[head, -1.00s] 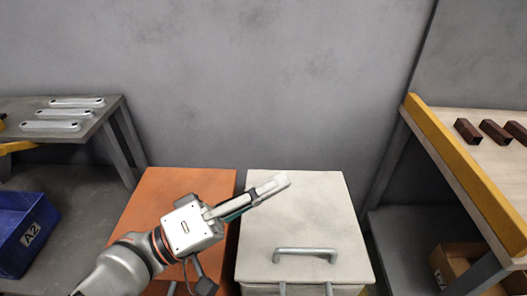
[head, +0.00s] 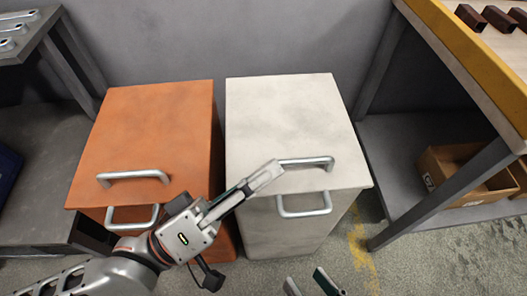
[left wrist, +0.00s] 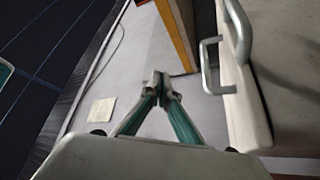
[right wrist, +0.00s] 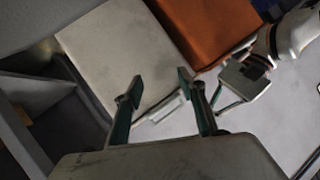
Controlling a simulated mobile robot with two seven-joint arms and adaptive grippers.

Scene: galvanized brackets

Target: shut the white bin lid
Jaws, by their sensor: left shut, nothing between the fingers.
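The white bin (head: 285,235) stands in the middle of the head view. Its white lid (head: 285,110) lies flat over the top, with a grey lid handle (head: 308,162) near the front edge. A second handle (head: 305,212) is on the bin's front. My left gripper (head: 272,172) is shut and empty, its tips overlapping the left end of the lid handle in the picture; contact cannot be told. The left wrist view shows its closed fingers (left wrist: 160,80) beside the bin's handles. My right gripper (head: 308,282) is open and empty, low in front of the bin.
An orange bin (head: 150,125) stands just left of the white one, with a narrow gap. A workbench with a yellow edge (head: 470,60) is at the right, a cardboard box (head: 440,165) on its lower shelf. A grey bench (head: 45,45) is at the left.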

